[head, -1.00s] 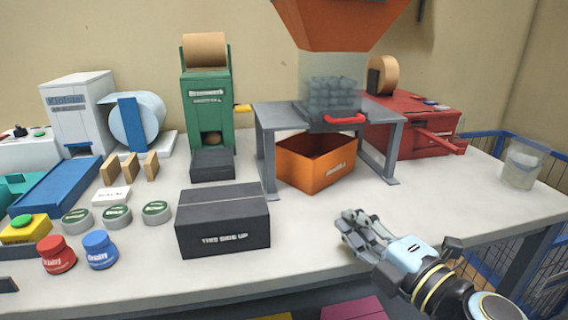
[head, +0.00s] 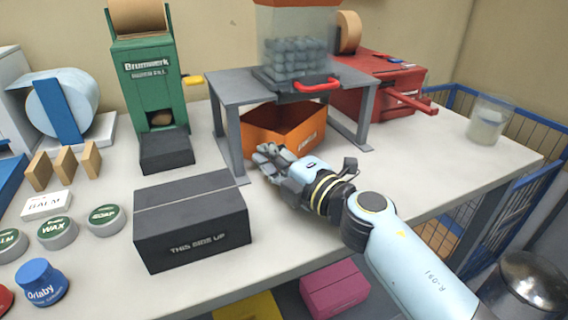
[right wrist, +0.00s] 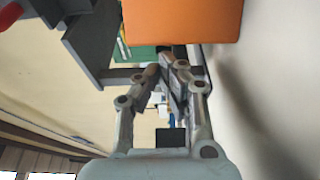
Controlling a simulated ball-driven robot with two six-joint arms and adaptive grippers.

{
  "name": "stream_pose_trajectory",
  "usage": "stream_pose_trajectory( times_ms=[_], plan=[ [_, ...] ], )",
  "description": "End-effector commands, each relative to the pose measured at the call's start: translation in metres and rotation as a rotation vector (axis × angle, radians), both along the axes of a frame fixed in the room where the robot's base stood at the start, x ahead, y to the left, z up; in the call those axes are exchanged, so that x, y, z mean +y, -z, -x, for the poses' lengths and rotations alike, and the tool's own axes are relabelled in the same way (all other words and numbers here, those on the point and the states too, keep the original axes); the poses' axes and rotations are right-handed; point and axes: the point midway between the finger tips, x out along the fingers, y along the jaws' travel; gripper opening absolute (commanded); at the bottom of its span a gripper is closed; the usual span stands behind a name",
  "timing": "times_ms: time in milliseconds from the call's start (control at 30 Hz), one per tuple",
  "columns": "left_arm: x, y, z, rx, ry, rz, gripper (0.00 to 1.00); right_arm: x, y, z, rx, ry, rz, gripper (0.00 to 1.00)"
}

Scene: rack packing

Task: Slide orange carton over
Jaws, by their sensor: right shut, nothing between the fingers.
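The open-topped orange carton (head: 308,139) stands under the grey stand (head: 232,90), between its legs. In the right wrist view the carton's plain orange side (right wrist: 182,20) fills the top, beside the fingers. My right gripper (head: 265,157) is at the carton's near left corner, close to the stand's front left leg. Its fingers (right wrist: 168,75) are closed together and empty. The gripper hides the carton's lower left part. I cannot tell whether it touches the carton. My left gripper is not in view.
A clear hopper of grey balls with a red handle (head: 317,85) sits on the stand. A black carton (head: 192,225) lies left of my gripper. The red machine (head: 385,90) stands behind right.

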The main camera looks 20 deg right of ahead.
Motion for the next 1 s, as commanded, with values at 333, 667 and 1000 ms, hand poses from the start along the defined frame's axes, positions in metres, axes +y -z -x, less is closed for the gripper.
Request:
stream_pose_trajectory(
  times_ms=[333, 667, 1000],
  plan=[
    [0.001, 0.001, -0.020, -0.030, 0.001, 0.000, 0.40, 0.007, 0.001, -0.019, 0.001, 0.000, -0.001, 0.00],
    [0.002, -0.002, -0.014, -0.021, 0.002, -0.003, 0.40, -0.006, 0.000, -0.019, 0.001, 0.000, 0.004, 0.00],
    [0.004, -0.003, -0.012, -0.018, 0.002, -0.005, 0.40, -0.022, 0.000, -0.019, 0.000, 0.001, -0.001, 0.00]
  ],
)
